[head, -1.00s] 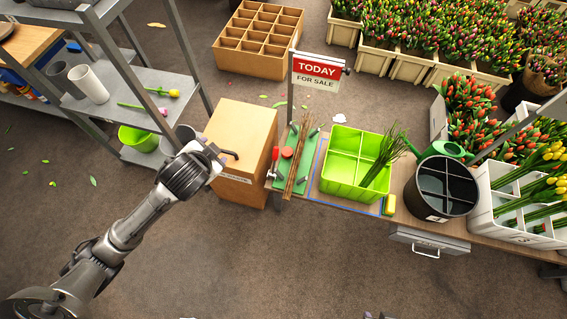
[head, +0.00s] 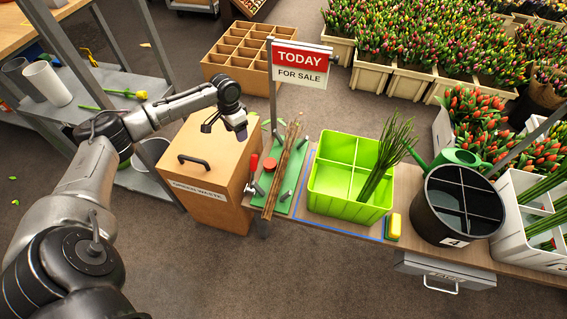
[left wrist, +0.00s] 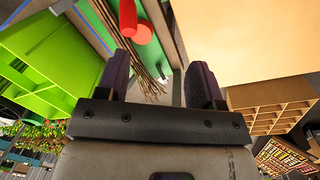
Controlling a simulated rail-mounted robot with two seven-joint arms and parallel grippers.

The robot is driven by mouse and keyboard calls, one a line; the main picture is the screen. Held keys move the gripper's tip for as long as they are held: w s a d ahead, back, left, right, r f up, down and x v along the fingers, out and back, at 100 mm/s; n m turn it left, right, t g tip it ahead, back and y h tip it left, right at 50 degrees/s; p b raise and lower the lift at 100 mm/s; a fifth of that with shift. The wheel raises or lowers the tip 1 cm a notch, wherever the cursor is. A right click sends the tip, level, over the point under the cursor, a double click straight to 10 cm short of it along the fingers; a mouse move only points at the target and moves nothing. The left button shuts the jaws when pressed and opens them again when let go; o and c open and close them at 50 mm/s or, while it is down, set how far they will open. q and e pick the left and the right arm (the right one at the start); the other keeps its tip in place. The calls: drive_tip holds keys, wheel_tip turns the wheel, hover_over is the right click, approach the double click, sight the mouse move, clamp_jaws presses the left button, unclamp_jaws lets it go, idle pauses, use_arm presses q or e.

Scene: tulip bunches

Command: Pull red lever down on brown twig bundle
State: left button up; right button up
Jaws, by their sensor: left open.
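The red lever (head: 253,163) stands upright at the left edge of a green board (head: 299,186) on the workbench. In the left wrist view the red handle (left wrist: 127,17) shows near the top. The brown twig bundle (head: 287,165) lies lengthwise over the board, right of the lever, and its twigs (left wrist: 147,78) show beyond my fingers in the wrist view. A red disc (head: 270,165) sits between lever and twigs. My left gripper (head: 226,127) is open and empty, above the organic-waste box, up and left of the lever. My right gripper is not in view.
The wooden organic-waste box (head: 205,165) stands directly left of the bench. The sale sign (head: 300,65) rises behind the board. A lime divided crate (head: 350,205) with green stems, a yellow sponge (head: 394,224) and a black bucket (head: 445,215) stand to the right.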

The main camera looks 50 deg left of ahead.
sight(251, 158)
use_arm(q)
drive_tip(key=d+f+b, duration=0.2)
drive_tip(key=f, duration=0.2)
drive_tip(key=d+f+h+b, duration=0.1)
drive_tip(key=d+f+b, duration=0.1)
drive_tip(key=f, duration=0.2)
drive_tip(key=w+d+f+h+b, duration=0.1)
drive_tip(key=d+f+b, duration=0.1)
drive_tip(key=f, duration=0.3)
drive_tip(key=shift+d+f+n+b, duration=0.1)
drive_tip(key=shift+d+n+b, duration=0.05)
drive_tip(key=shift+n+b, duration=0.2)
drive_tip(key=shift+c, duration=0.2)
clamp_jaws()
